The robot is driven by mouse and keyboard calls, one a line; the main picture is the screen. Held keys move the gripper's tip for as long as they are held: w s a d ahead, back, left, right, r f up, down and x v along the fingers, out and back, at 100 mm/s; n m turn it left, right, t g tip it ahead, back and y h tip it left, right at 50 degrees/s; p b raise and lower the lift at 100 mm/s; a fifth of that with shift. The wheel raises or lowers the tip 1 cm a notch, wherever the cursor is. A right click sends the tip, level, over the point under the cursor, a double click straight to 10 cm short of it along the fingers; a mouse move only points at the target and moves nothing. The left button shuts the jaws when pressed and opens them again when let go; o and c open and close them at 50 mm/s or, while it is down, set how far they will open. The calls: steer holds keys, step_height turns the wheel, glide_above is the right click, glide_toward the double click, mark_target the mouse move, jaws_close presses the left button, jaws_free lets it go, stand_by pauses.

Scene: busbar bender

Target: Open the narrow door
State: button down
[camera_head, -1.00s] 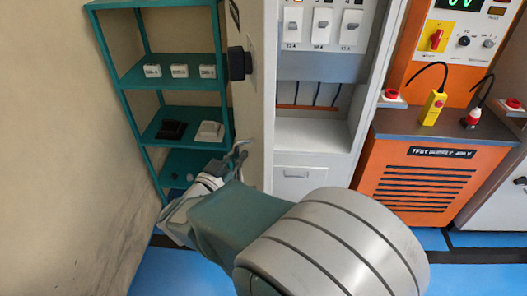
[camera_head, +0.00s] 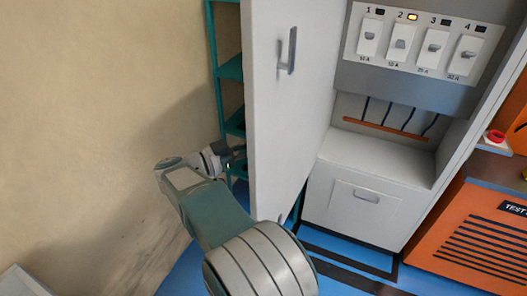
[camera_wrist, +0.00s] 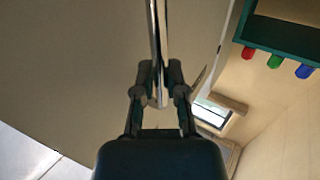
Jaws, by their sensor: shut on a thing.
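The tall pale narrow door (camera_head: 285,120) stands ajar at the left of the cabinet, its broad face in view with a metal handle (camera_head: 292,50) near the top. My gripper (camera_head: 236,156) is at the left edge of the door, partly hidden behind it. In the wrist view my gripper (camera_wrist: 159,80) is shut on a slim shiny upright bar (camera_wrist: 159,30), which looks like a door handle in front of a plain beige surface. Whether the bar is a handle or the door's edge is not certain.
The open cabinet (camera_head: 395,160) shows several numbered switches and a lower drawer (camera_head: 365,200). A teal shelf (camera_head: 228,68) stands behind the door. An orange test unit (camera_head: 470,235) is at right. A beige wall (camera_head: 100,90) is close on the left.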

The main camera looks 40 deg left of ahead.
steer(key=shift+a+r, duration=0.15)
steer(key=shift+a, duration=0.5)
steer(key=c, duration=0.7)
jaws_free()
steer(key=v, duration=1.2)
